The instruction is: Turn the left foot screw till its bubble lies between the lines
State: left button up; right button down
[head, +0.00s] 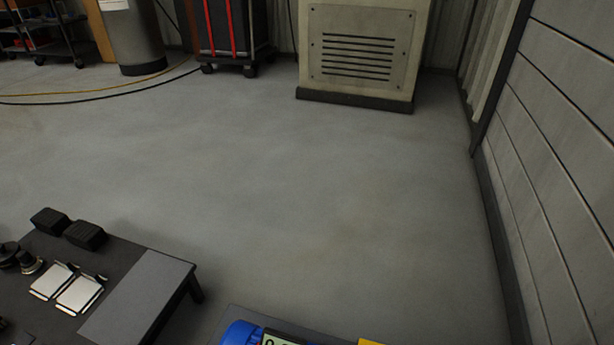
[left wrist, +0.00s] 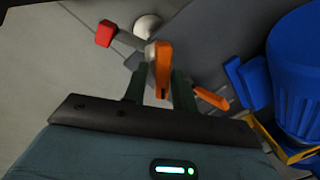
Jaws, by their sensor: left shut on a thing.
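In the left wrist view my left gripper (left wrist: 160,78) has its two dark green fingers on either side of an upright orange handle (left wrist: 163,58) and is shut on it. I cannot tell for sure that this handle belongs to the left foot screw. A second orange piece (left wrist: 210,97) lies just right of the fingers. No bubble or level lines can be made out in either view. My left gripper does not show in the head view, and my right gripper is in neither view.
A blue ribbed motor housing (left wrist: 298,75) stands close right of my left gripper, with a yellow part (left wrist: 268,140) below it. A red block (left wrist: 104,33) and a pale round knob (left wrist: 147,27) lie beyond. A low table (head: 140,295) stands left; open floor (head: 270,190) lies ahead.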

pick_arm(q)
jog(key=shift+w+d+r+m, duration=0.1)
jog(key=shift+w+d+m, duration=0.05)
jog(key=shift+d+m, duration=0.2)
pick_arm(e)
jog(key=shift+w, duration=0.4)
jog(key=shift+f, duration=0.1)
pick_arm(q)
jog(key=shift+d+m, duration=0.1)
jog(key=shift+m, duration=0.55)
jog(key=o, duration=0.8)
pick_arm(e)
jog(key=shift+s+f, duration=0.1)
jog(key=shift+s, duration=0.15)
pick_arm(q)
jog(key=shift+a, duration=0.2)
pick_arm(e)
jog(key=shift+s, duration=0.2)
